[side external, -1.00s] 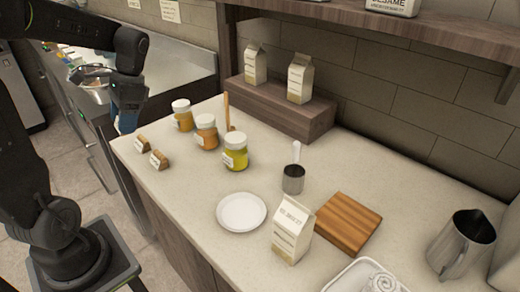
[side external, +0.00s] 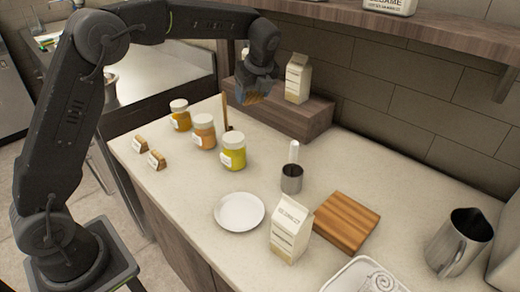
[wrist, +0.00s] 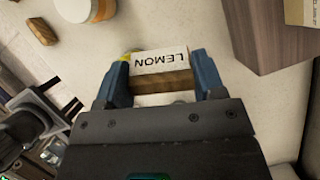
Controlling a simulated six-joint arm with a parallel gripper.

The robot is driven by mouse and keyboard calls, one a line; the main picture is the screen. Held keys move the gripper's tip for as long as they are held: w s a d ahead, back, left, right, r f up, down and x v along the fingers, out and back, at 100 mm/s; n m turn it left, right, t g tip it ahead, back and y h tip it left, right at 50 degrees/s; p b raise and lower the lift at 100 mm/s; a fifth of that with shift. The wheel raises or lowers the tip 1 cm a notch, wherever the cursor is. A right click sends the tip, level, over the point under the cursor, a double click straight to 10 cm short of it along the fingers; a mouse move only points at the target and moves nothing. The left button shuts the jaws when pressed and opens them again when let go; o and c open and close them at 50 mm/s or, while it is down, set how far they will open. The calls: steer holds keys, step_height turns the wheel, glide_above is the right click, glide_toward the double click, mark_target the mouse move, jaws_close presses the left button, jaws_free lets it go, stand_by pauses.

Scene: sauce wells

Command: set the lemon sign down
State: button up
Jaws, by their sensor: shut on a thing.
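The lemon sign (wrist: 160,62) is a small wooden block with a white face reading LEMON, upside down in the wrist view. My gripper (wrist: 162,80) is shut on it, with one blue finger at each end. In the side view my gripper (side external: 254,94) hangs over the back of the counter, in front of the left end of the wooden riser (side external: 290,122). The sign is too small to make out clearly there. I cannot tell its exact height above the counter.
Several lidded jars, including a yellow-green one (side external: 233,151), stand left of centre. Two small signs (side external: 157,159) lie near the left edge. A wooden stick (side external: 225,112) stands behind the jars. A steel cup (side external: 291,178), plate (side external: 239,211) and carton (side external: 290,230) stand further forward.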

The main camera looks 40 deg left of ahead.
steer(key=shift+w+d+f+m, duration=0.5)
steer(key=shift+w+d+m, duration=0.15)
steer(key=shift+d, duration=0.25)
glide_above(259, 148)
steer(key=d, duration=0.1)
steer(key=f, duration=1)
steer(key=shift+s+f, duration=0.1)
steer(key=shift+s, duration=0.1)
steer(key=shift+f, duration=2.35)
steer(key=shift+f, duration=0.2)
steer(key=o, duration=0.9)
steer(key=v, duration=1.2)
steer(key=shift+s+a+r, duration=0.1)
steer(key=shift+s+r, duration=0.1)
steer(key=shift+r, duration=0.1)
